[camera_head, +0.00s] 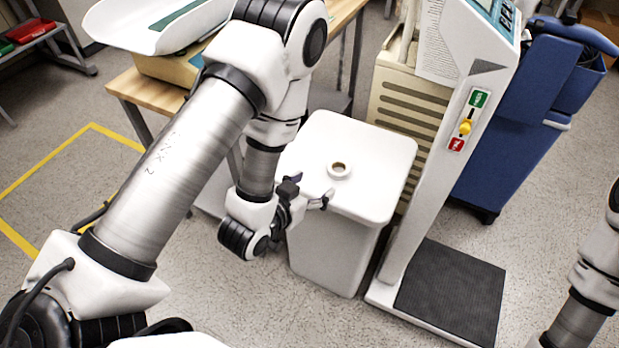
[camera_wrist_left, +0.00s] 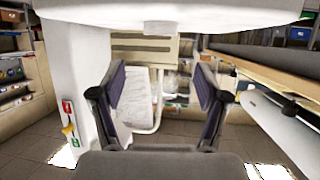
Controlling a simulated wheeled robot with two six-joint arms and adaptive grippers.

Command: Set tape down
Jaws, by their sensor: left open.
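The tape (camera_head: 340,175) is a small pale roll with a brown core. It lies flat on the white top of a bin-like stand (camera_head: 378,150) in the head view. My left gripper (camera_head: 310,194) is at the near left edge of that top, just short of the roll and apart from it. Its dark fingers are spread with nothing between them. The left wrist view also shows the open fingers (camera_wrist_left: 160,88) with an empty gap. I cannot make out the tape in that view. My right gripper is out of view.
A scale with a tall column (camera_head: 445,160) and black platform (camera_head: 452,292) stands right of the stand. A blue cart (camera_head: 530,110) is behind it. A wooden table (camera_head: 133,84) with a white tray scale (camera_head: 145,25) is at the back left.

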